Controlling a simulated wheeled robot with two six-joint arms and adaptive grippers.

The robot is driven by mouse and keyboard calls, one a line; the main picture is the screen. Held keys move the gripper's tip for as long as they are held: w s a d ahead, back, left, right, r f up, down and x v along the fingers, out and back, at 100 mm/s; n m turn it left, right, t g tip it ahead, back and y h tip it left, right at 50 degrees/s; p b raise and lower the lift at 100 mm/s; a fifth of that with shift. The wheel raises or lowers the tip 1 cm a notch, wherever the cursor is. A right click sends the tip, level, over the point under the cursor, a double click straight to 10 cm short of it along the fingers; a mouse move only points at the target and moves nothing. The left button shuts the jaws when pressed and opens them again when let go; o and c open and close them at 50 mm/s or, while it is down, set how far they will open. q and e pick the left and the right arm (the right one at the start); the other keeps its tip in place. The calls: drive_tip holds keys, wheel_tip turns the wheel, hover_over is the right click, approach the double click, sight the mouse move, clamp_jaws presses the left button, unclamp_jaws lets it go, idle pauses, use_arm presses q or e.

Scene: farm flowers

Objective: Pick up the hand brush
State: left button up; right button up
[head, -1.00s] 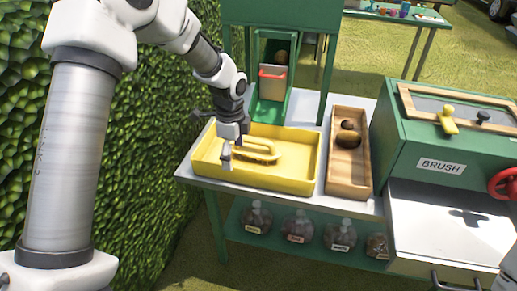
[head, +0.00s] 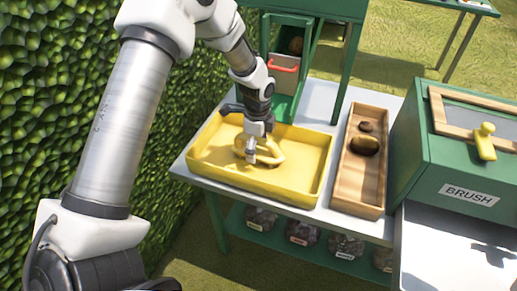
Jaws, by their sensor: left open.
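The hand brush (head: 272,160) is yellow with a looped handle and lies in a shallow yellow tray (head: 215,178) on the table. My left gripper (head: 252,158) points down into the tray at the left part of the brush and hides some of it. Its jaws are open, and I cannot tell whether they touch the brush. My right gripper is not in view.
A wooden tray (head: 349,197) with brown round objects stands right of the yellow tray. A green box labelled BRUSH (head: 470,194) is further right. A green stand with a red-handled bin (head: 284,74) is behind. Jars (head: 303,232) sit below; a hedge (head: 60,80) borders the left.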

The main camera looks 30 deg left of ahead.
use_arm(q)
drive_tip(key=shift+s, duration=0.15)
drive_tip(key=shift+c, duration=0.9)
drive_tip(key=c, duration=1.3)
drive_tip(key=shift+o, duration=0.2)
wheel_tip(320, 180, up, 10)
drive_tip(key=shift+r, duration=0.1)
drive_tip(key=o, duration=0.4)
drive_tip(key=shift+c, duration=0.3)
